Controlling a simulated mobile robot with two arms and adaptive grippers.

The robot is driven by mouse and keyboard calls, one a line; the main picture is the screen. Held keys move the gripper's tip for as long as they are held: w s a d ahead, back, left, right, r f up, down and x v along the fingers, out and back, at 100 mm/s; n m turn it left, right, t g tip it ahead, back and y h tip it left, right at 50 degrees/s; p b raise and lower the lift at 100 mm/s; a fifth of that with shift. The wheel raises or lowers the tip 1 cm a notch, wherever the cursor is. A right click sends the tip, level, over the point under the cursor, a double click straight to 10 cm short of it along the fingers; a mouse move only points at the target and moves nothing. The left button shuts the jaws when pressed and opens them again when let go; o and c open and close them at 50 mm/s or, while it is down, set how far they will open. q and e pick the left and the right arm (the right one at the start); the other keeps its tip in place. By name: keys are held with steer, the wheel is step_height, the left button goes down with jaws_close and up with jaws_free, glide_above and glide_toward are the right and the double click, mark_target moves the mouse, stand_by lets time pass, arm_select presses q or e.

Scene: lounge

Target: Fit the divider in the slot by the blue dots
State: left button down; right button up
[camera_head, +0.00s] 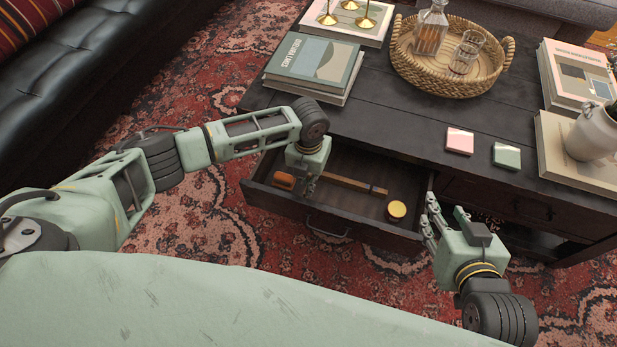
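A brown wooden strip (350,184), which looks like the divider, lies across the inside of an open drawer (348,207) in the dark table. My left gripper (308,184) points down into the drawer at the strip's left end. Its fingers are small and partly hidden, so I cannot tell whether they are closed on the strip. My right gripper (434,220) is open and empty, just outside the drawer's right front corner. I cannot make out any blue dots or the slot.
An orange-brown object (284,181) and a round yellow-topped tin (397,210) are in the drawer. On the table are books (315,62), a wicker tray (447,82) with glassware, and pink (459,141) and green (507,156) squares. A white vase (594,132) stands at right.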

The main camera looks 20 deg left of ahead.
arm_select(q)
steer(key=shift+r+p, duration=0.6)
arm_select(e)
steer(key=s+d+f+g+h, duration=0.1)
steer(key=s+f+g, duration=0.2)
steer(key=s+f, duration=0.1)
steer(key=shift+s+d+f, duration=0.2)
steer(key=shift+s+d, duration=0.15)
steer(key=shift+s, duration=0.25)
stand_by(0.3)
